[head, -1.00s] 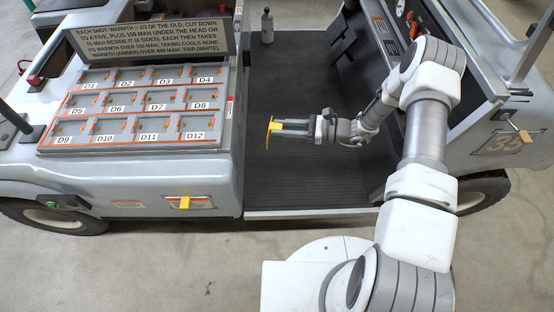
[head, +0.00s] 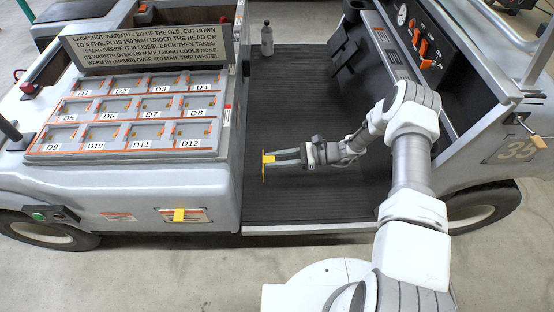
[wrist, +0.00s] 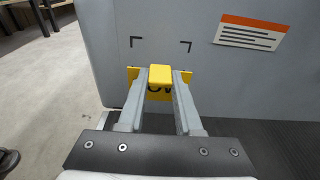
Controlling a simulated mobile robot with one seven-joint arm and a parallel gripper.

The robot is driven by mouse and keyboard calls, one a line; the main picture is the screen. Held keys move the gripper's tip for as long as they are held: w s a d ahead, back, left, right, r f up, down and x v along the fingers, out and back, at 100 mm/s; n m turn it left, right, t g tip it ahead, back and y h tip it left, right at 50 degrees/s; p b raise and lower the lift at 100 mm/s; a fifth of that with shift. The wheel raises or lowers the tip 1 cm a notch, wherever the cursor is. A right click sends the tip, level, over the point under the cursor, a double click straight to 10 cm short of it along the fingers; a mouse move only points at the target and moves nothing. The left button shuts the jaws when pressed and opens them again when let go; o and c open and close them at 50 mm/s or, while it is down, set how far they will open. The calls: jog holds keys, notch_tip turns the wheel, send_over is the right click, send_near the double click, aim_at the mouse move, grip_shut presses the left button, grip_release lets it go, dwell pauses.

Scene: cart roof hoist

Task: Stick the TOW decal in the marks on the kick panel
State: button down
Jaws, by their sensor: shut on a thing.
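My gripper (head: 272,158) is shut on the yellow TOW decal (head: 264,166), holding it by a raised yellow tab. In the wrist view the decal (wrist: 133,78) is upright between and behind my fingertips, which hide most of it; only part of its dark lettering shows. The grey kick panel (wrist: 215,78) fills the wrist view just beyond the decal. Two dark corner marks (wrist: 137,42) show on the panel, just above the decal's top edge in the picture. Any lower marks are hidden. I cannot tell whether the decal touches the panel.
An orange-topped label (wrist: 250,31) is on the panel, right of the marks. The footwell floor (head: 300,200) around my gripper is clear. The battery box with numbered lids (head: 125,120) is left; the dash (head: 420,45) is right.

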aim_at(236, 161)
jog(key=shift+s+a, duration=0.15)
jog(key=shift+a, duration=1.65)
jog(key=shift+s+a, duration=0.1)
jog(key=shift+a, duration=1.65)
jog(key=shift+a+b, duration=0.4)
jog(key=shift+a, duration=0.25)
jog(key=shift+c, duration=0.2)
grip_release()
jog(key=shift+d, duration=0.1)
jog(key=shift+w+d+b, duration=0.2)
jog(key=shift+d+b, duration=0.35)
jog(key=shift+d, duration=2.85)
jog(key=shift+d, duration=0.1)
jog(key=d+r+p, duration=0.2)
jog(key=d+p, duration=0.1)
jog(key=d, duration=0.8)
jog(key=shift+w+d, duration=0.3)
jog(key=shift+d, duration=0.05)
